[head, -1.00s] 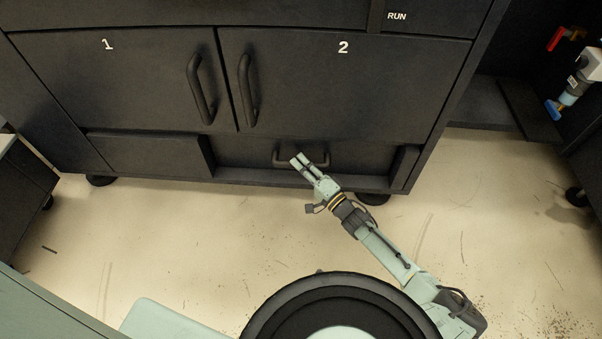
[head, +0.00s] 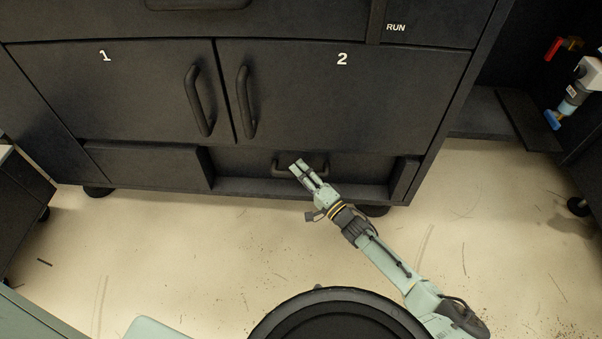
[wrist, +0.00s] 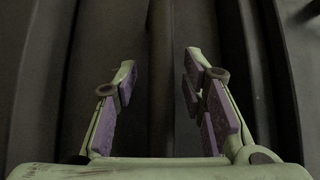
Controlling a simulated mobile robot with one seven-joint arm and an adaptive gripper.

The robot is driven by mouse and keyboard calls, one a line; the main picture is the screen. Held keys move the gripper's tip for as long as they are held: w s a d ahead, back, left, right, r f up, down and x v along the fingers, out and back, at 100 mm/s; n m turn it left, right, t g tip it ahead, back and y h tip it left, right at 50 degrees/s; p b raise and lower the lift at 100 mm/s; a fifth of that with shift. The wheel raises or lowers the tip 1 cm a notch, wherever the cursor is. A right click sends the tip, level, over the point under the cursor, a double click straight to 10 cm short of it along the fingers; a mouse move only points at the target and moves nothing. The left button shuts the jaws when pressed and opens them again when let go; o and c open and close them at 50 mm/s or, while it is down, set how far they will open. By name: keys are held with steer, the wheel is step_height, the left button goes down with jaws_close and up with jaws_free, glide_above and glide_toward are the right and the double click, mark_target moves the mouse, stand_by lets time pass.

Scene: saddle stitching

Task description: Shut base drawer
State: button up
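The base drawer (head: 235,163) is the low dark panel under door 2, with a dark bar handle (head: 280,170). Its front looks set back inside the opening, behind a lower ledge; I cannot tell whether it is fully shut. My gripper (head: 298,166) is at the handle, reaching up from the lower right and hiding part of it. In the wrist view the two purple-padded fingers (wrist: 160,85) are spread apart. A dark upright bar, seemingly the handle (wrist: 160,55), runs between them with a gap on each side.
Doors 1 (head: 125,95) and 2 (head: 350,100), with bar handles, close the cabinet above. A fixed-looking panel (head: 145,165) lies left of the drawer. Valves with red and blue levers (head: 553,119) are at the right. The floor (head: 180,245) in front is mostly clear.

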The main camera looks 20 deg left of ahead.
steer(key=v, duration=1.2)
steer(key=shift+r, duration=0.1)
